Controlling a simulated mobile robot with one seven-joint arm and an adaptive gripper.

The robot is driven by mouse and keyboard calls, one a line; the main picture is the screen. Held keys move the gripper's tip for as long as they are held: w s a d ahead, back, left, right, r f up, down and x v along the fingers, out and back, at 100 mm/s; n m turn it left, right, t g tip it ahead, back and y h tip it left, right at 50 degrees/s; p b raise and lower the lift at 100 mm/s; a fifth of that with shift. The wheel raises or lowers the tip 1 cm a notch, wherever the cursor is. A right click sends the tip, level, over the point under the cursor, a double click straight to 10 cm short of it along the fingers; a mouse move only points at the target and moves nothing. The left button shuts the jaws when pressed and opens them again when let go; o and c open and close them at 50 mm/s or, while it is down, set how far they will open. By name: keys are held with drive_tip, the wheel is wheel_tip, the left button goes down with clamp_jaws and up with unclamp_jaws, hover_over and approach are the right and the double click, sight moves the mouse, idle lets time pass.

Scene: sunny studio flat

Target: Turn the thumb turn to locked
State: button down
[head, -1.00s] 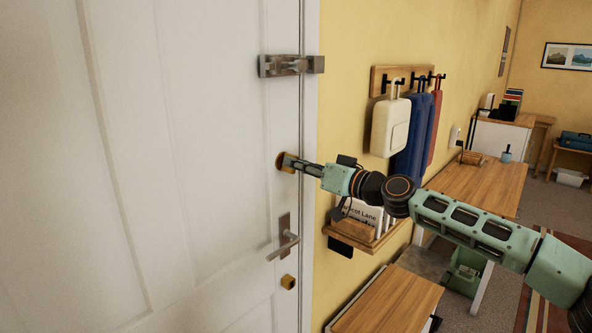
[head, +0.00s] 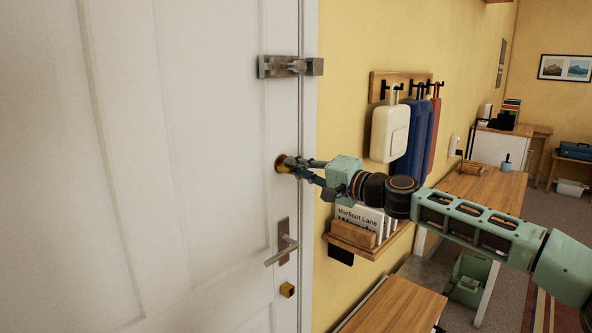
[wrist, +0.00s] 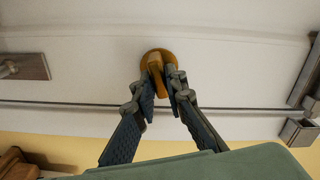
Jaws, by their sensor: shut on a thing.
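The brass thumb turn (head: 280,162) is on the white door near its right edge, between the slide bolt and the lever handle. In the wrist view the thumb turn (wrist: 157,58) shows a round rose with a raised tab, which looks slightly tilted. My gripper (head: 290,165) is at the door, and its fingers partly hide the thumb turn in the head view. In the wrist view my gripper (wrist: 162,84) has a fingertip on either side of the tab, shut on it. No locked mark is readable.
A steel slide bolt (head: 283,66) is above, and a lever handle (head: 283,246) and brass fitting (head: 287,289) are below.

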drive_tip(key=shift+m, duration=1.6)
drive_tip(key=c, duration=2)
unclamp_jaws()
drive_tip(key=shift+o, duration=0.2)
drive_tip(key=shift+d, duration=0.1)
drive_tip(key=v, duration=1.2)
